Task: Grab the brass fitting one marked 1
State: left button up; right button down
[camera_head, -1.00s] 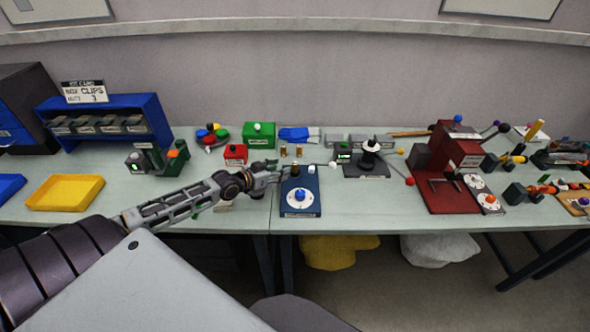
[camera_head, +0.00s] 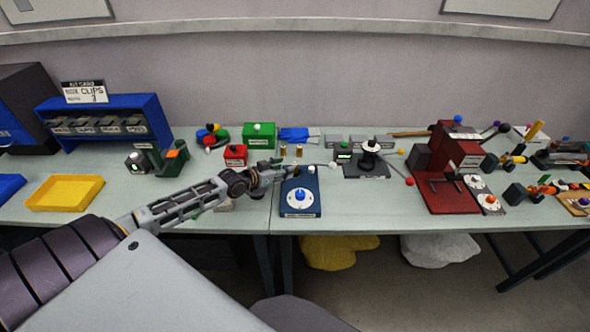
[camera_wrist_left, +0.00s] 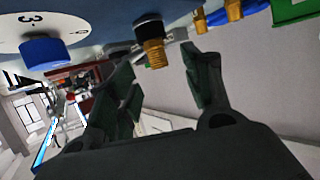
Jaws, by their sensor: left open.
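Two small brass fittings stand on the table behind the blue device (camera_head: 310,207) in the head view, a left one (camera_head: 284,151) and a right one (camera_head: 298,150). In the left wrist view, tilted upside down, two brass fittings show at the top, one (camera_wrist_left: 200,22) nearer and one (camera_wrist_left: 234,10) farther. I cannot read any number on them. A brass threaded port with a black collar (camera_wrist_left: 152,45) on the blue device shows between and beyond my fingers. My left gripper (camera_head: 284,170) is open and empty at the device's back-left edge; its fingers also show in the wrist view (camera_wrist_left: 160,78).
The blue device has a white dial with a blue knob (camera_head: 300,195). A red box (camera_head: 235,155) and a green box (camera_head: 260,136) stand to the left and behind. A black spool stand (camera_head: 369,160) is to the right. Bare table lies at the front right.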

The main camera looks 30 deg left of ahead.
aim_at(294, 164)
pick_arm(q)
jog(key=shift+w, duration=0.15)
jog(key=shift+w+d+p, duration=0.15)
jog(key=shift+w+d, duration=0.1)
jog(key=shift+w, duration=0.35)
jog(key=shift+w+d+p, duration=0.15)
jog(key=shift+w+d, duration=0.05)
jog(key=shift+w, duration=0.4)
jog(key=shift+x, duration=1.25)
grip_shut()
